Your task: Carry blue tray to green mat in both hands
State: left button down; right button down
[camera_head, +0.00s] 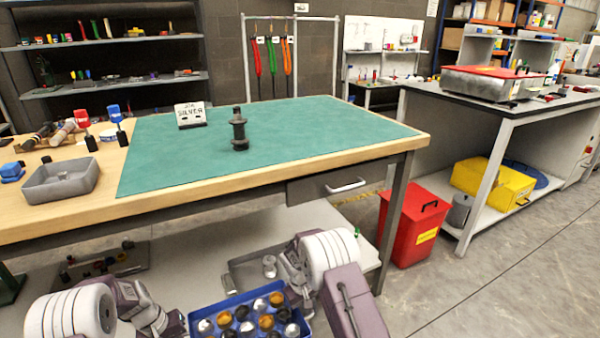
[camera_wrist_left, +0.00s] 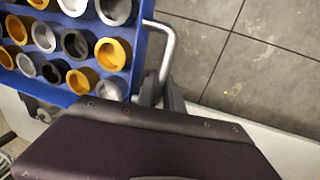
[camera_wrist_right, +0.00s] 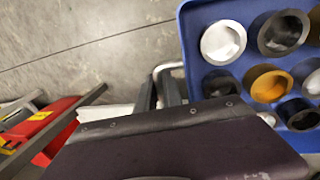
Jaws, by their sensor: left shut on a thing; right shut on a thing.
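The blue tray (camera_head: 236,300) is low in the head view, in front of the workbench and below its top. It holds several round cups in black, orange and silver. My left gripper (camera_wrist_left: 160,92) is shut on a metal handle at one end of the tray (camera_wrist_left: 139,45). My right gripper (camera_wrist_right: 158,92) is shut on the handle at the other end of the tray (camera_wrist_right: 189,50). In the head view my right gripper (camera_head: 303,285) shows at the tray's right end. The left fingertips are hard to make out there. The green mat (camera_head: 310,135) lies flat on the bench top.
A dark spool-like part (camera_head: 239,130) and a small sign (camera_head: 190,114) stand on the mat. A grey bin (camera_head: 60,182) and tools are left of it. The mat's front and right are clear. A drawer handle (camera_head: 345,187) juts from the bench; a red bin (camera_head: 408,225) stands right.

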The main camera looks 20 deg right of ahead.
aim_at(329, 126)
jog(key=k+l, duration=0.1)
jog(key=l, duration=0.9)
jog(key=k+l, duration=0.15)
jog(key=l, duration=0.85)
jog(key=k, duration=0.05)
